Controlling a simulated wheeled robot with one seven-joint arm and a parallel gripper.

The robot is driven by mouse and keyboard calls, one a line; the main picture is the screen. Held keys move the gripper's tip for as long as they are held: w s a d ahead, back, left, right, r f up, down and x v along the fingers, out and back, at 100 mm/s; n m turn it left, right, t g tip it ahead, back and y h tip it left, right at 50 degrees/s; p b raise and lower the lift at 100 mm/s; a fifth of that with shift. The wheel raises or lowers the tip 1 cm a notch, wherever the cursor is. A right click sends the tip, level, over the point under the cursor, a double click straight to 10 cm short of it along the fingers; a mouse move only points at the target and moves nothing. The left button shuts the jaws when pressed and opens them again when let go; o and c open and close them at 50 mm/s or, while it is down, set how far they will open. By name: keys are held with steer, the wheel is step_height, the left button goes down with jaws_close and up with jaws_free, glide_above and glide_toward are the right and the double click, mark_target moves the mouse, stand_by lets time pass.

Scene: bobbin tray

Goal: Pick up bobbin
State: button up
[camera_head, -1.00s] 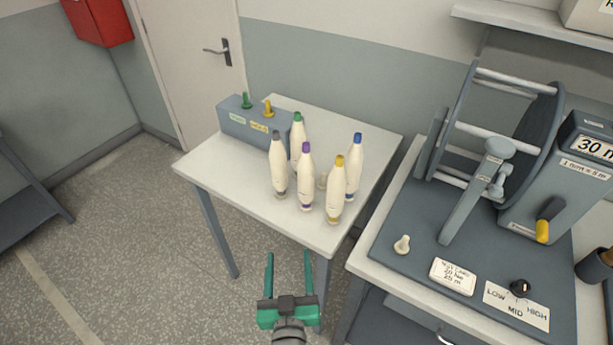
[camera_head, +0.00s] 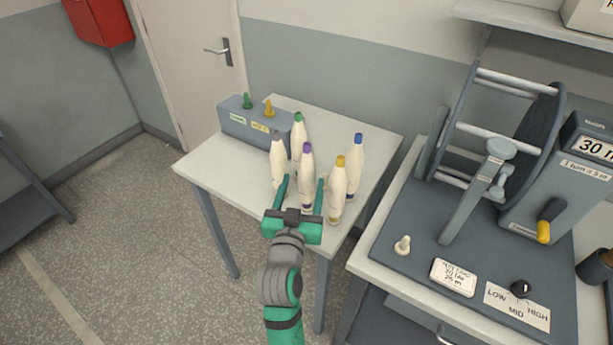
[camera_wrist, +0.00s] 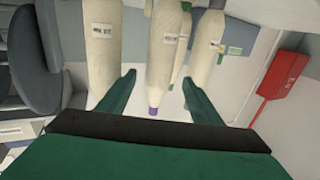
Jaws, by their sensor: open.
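Several cream bobbins with coloured tips stand upright in a cluster on the small white table. The purple-tipped bobbin (camera_head: 307,162) is at the front middle. The yellow-tipped bobbin (camera_head: 337,185) is to its right, the blue-tipped one (camera_head: 355,160) behind that. The green-tipped bobbin (camera_head: 298,130) is at the back, and another (camera_head: 278,158) stands at left. My gripper (camera_head: 302,180) is open, its fingers either side of the purple-tipped bobbin in the picture. In the wrist view the purple-ended bobbin (camera_wrist: 163,50) shows between the fingertips (camera_wrist: 158,80), with neighbours to both sides. Contact cannot be told.
A grey box (camera_head: 240,128) with a green and a yellow peg stands at the table's back left. The white table top (camera_head: 225,172) is clear at left. The right bench carries a winding reel (camera_head: 520,130), a small cream knob (camera_head: 402,245) and a dial (camera_head: 519,289).

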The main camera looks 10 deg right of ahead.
mark_target(305, 178)
steer(key=shift+x, duration=2.8)
steer(key=shift+d, duration=0.1)
steer(key=c, duration=1.2)
